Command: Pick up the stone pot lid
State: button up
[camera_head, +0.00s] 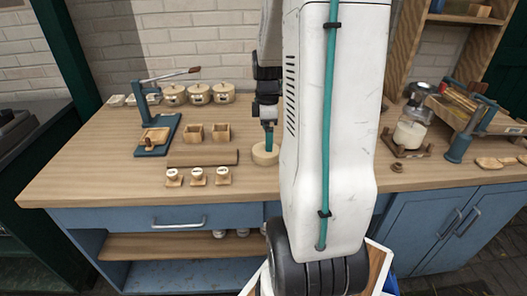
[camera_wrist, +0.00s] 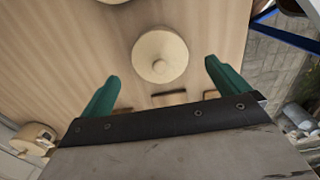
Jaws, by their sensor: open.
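The stone pot lid (camera_head: 265,155) is a round, cream-coloured disc on the wooden counter, just left of my white arm in the head view. In the wrist view the lid (camera_wrist: 158,42) is seen from above, with a small round knob near its middle. My gripper (camera_wrist: 162,72) is open, its two green fingers spread apart on either side below the lid in that view. Nothing is between the fingers. In the head view my gripper (camera_head: 269,140) points down right over the lid, partly hidden by my arm. I cannot tell how much height separates them.
Several lidded crocks (camera_head: 198,94) stand at the back left. A blue lever press (camera_head: 158,134), two wooden boxes (camera_head: 220,132), a flat board (camera_head: 203,158) and small stamped pieces (camera_head: 197,176) lie left of the lid. The counter's front left is clear.

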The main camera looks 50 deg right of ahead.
jog(key=f, duration=0.6)
jog(key=shift+w+a, duration=0.1)
jog(key=shift+w, duration=0.1)
jog(key=c, duration=0.9)
